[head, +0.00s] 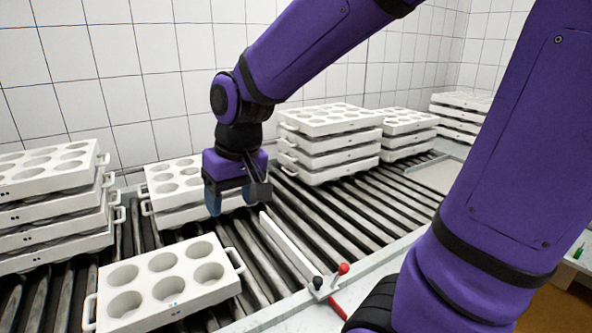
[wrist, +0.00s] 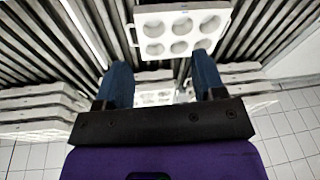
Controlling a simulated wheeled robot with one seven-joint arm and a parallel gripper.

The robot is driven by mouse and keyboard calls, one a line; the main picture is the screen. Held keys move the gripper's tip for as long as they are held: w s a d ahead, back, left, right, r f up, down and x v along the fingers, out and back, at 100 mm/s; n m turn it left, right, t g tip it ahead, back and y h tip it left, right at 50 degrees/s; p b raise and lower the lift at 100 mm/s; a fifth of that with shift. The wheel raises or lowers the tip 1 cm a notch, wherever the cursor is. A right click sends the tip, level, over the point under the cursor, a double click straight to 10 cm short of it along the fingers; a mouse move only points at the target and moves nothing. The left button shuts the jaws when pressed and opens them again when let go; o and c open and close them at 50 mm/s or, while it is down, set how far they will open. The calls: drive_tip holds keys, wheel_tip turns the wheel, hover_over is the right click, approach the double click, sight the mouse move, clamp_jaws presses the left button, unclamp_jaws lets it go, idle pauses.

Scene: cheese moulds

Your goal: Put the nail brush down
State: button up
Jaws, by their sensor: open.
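My gripper (head: 236,196) is over the roller conveyor, beside a low stack of white moulds. In the wrist view my gripper (wrist: 163,72) has its two blue fingers spread wide apart with nothing between them. I cannot make out a nail brush in either view. A small green item (head: 578,251) lies on the side table at the far right, too small to identify.
A single mould (head: 180,311) lies at the front of the roller conveyor (head: 345,222). Mould stacks stand at left (head: 55,262), centre (head: 330,150) and back right (head: 407,146). A white bar (head: 290,245) crosses the rollers, near a red-knobbed lever (head: 343,269). Some rollers are bare.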

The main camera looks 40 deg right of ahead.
drive_tip(key=s+d+r+t, duration=0.1)
drive_tip(key=s+d+r, duration=0.1)
drive_tip(key=s, duration=0.3)
drive_tip(key=s+d+r+t+h, duration=0.1)
drive_tip(key=s+d+r+t, duration=0.1)
drive_tip(key=s+r, duration=0.3)
drive_tip(key=shift+s+d+r, duration=0.15)
drive_tip(key=shift+s+d, duration=0.3)
drive_tip(key=shift+s, duration=0.2)
drive_tip(key=shift+o, duration=0.5)
drive_tip(key=shift+w, duration=0.15)
